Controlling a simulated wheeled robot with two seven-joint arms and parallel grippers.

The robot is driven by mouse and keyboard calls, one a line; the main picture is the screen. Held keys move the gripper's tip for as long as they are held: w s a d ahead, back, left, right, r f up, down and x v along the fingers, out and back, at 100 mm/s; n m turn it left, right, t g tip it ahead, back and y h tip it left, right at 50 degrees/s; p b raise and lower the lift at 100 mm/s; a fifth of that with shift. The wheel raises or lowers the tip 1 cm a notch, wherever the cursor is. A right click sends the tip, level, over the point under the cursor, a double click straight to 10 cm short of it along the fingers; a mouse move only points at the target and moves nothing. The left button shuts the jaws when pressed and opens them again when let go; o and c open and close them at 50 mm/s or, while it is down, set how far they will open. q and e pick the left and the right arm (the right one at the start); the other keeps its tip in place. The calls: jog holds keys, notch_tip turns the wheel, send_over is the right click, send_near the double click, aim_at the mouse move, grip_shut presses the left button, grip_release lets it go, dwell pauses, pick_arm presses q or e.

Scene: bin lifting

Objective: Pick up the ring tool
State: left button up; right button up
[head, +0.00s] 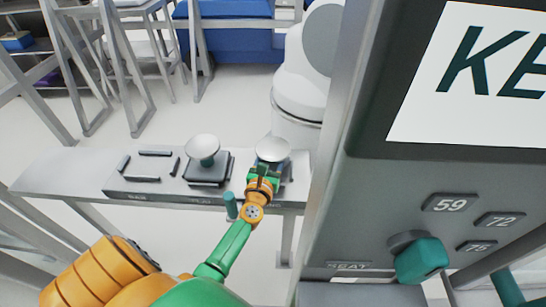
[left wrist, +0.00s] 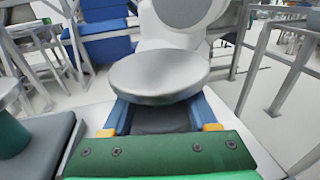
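A pale round disc (head: 272,149) stands at the right end of the grey bench, right at my left gripper (head: 265,172). No ring shape shows clearly, so I cannot tell whether this is the ring tool. In the left wrist view the grey disc (left wrist: 158,76) lies just beyond and over my two blue fingers, and hides their tips. The fingers (left wrist: 160,116) are wide apart, with a dark surface between them. What is under the disc is hidden. A similar disc (head: 202,143) on a teal stem stands on a dark pad to the left. My right gripper is out of view.
The grey bench (head: 60,170) holds several dark bars at its left and a teal peg (head: 230,205) at its front edge. A grey panel (head: 400,190) with a teal knob (head: 422,261) rises close on the right. A white rounded machine (head: 300,85) stands behind the bench.

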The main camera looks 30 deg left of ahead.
pick_arm(q)
grip_shut()
